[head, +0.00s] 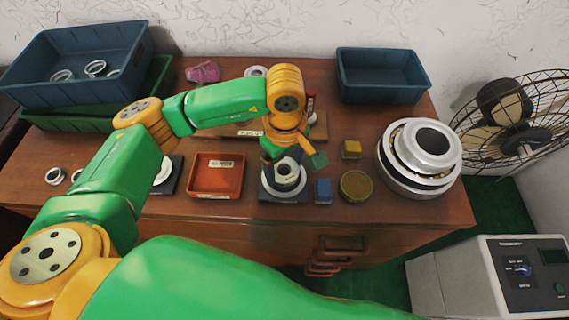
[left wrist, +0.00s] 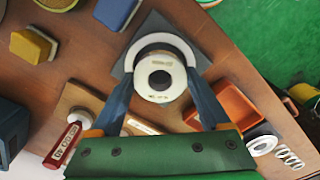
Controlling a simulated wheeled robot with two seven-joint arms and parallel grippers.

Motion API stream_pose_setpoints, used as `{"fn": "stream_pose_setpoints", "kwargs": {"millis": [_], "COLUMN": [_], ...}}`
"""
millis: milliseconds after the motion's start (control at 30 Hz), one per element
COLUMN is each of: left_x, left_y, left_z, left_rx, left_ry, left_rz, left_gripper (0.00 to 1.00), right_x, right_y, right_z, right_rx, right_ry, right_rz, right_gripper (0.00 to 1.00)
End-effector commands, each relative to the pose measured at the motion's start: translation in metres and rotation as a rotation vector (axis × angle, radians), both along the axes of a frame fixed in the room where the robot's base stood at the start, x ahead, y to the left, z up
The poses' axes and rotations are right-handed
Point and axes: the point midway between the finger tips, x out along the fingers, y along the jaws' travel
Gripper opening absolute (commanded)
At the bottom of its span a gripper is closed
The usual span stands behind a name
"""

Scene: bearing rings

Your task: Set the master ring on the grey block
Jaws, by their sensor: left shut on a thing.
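My left gripper (head: 286,160) is shut on the master ring (head: 287,174), a small silver-white ring with a dark bore. In the left wrist view the master ring (left wrist: 160,82) sits between the two blue-grey fingers (left wrist: 160,108). Under it is the dark grey square block (head: 265,193), with a wider pale ring (head: 292,196) visible around the held ring. The block's corner also shows in the left wrist view (left wrist: 145,30). I cannot tell whether the held ring touches what lies below. My right gripper is not in view.
An orange-red tray (head: 216,194) stands left of the block. A blue block (head: 323,191), a yellow block (head: 351,149) and a round olive tin (head: 356,186) stand right. A large bearing (head: 420,155) is farther right. Blue bins (head: 380,90) stand at the back.

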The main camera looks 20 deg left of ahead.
Motion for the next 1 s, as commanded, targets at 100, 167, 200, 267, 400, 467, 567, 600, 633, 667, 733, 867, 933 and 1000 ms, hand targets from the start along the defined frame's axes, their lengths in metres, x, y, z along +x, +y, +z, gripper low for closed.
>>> {"fn": "stream_pose_setpoints", "kwargs": {"millis": [100, 167, 200, 267, 400, 467, 567, 600, 633, 667, 733, 867, 933, 1000], "left_x": [0.000, 0.000, 0.000, 0.000, 0.000, 0.000, 0.000, 0.000, 0.000, 0.000, 0.000, 0.001, 0.001, 0.001], "left_y": [0.000, 0.000, 0.000, 0.000, 0.000, 0.000, 0.000, 0.000, 0.000, 0.000, 0.000, 0.000, -0.001, -0.001], "left_z": [-0.005, -0.006, -0.008, -0.009, -0.013, -0.014, -0.013, -0.013, -0.013, -0.013, -0.013, -0.004, 0.011, 0.027], "left_rx": [0.000, 0.000, 0.000, 0.000, 0.000, 0.000, 0.000, 0.000, 0.000, 0.000, 0.000, -0.001, -0.001, -0.001], "left_ry": [-0.001, -0.001, -0.001, -0.001, -0.001, -0.001, 0.000, 0.000, 0.000, 0.000, 0.001, -0.004, -0.006, -0.006], "left_rz": [0.000, 0.000, 0.000, 0.000, 0.000, 0.000, 0.000, 0.000, 0.000, 0.000, 0.000, 0.000, -0.002, 0.000], "left_gripper": [0.00, 0.00, 0.00, 0.00, 0.00, 0.00, 1.00, 1.00, 1.00, 1.00, 1.00, 1.00, 1.00, 1.00], "right_x": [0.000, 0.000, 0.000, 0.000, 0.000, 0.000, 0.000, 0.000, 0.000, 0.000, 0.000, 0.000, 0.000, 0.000], "right_y": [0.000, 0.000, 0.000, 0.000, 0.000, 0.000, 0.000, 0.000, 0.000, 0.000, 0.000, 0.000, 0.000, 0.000], "right_z": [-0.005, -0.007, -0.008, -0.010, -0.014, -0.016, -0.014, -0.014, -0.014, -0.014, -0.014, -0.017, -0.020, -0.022], "right_rx": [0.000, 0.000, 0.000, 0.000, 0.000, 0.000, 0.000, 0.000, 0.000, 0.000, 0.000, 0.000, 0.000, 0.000], "right_ry": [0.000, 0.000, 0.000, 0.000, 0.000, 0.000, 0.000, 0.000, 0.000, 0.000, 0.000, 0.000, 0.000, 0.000], "right_rz": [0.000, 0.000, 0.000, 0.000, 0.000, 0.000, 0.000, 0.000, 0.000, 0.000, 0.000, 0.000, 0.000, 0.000], "right_gripper": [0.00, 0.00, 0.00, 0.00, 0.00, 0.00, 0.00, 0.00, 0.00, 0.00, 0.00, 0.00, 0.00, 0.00]}}
